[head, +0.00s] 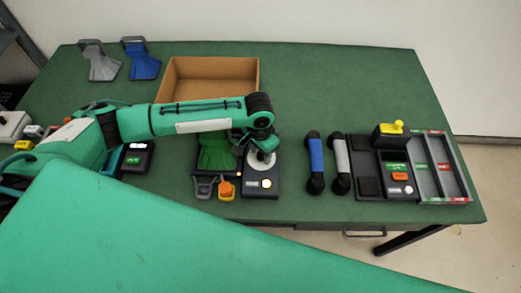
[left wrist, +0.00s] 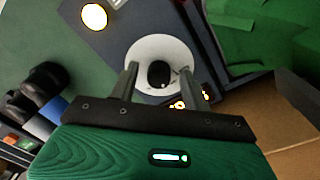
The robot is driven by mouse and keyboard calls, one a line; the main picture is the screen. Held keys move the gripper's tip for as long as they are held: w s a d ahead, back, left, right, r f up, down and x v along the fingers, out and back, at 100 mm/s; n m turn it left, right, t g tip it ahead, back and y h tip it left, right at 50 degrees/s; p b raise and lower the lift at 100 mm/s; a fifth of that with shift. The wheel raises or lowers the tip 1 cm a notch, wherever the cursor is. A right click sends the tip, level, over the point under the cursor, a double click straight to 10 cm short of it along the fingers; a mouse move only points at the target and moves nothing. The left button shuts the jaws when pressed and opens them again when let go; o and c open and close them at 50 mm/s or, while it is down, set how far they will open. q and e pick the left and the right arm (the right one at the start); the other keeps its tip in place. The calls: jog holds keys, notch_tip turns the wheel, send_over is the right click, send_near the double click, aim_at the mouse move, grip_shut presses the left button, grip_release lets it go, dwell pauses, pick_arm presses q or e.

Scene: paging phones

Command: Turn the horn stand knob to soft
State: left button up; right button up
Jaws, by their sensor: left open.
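The horn stand (head: 259,190) is a dark box near the front middle of the table in the head view. Its pale round dial (head: 262,161) lies under my left gripper (head: 259,152). In the left wrist view the white dial (left wrist: 146,50) carries a dark knob (left wrist: 159,74). My left gripper (left wrist: 158,76) is open, with one finger on each side of the knob. I cannot tell whether the fingers touch it. A small lit orange display (left wrist: 190,101) is partly hidden behind a finger. The knob's setting is not readable. My right gripper is not in view.
An open cardboard box (head: 210,68) is behind. Blue (head: 316,160) and grey (head: 340,160) handsets lie right.

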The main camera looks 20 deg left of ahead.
pick_arm(q)
jog(key=shift+f, duration=0.1)
jog(key=c, duration=1)
jog(key=shift+d+r+n+p, duration=0.15)
jog(key=shift+n+p, duration=0.25)
jog(key=shift+p, duration=0.45)
jog(key=n+p, duration=0.6)
jog(key=p, duration=0.4)
jog(key=shift+r+n+p, duration=0.15)
jog(key=shift+n+p, duration=0.2)
jog(key=shift+n, duration=0.05)
jog(key=shift+f+n+p, duration=0.2)
jog(key=shift+n+p, duration=1)
jog(key=shift+p, duration=0.05)
jog(key=o, duration=1)
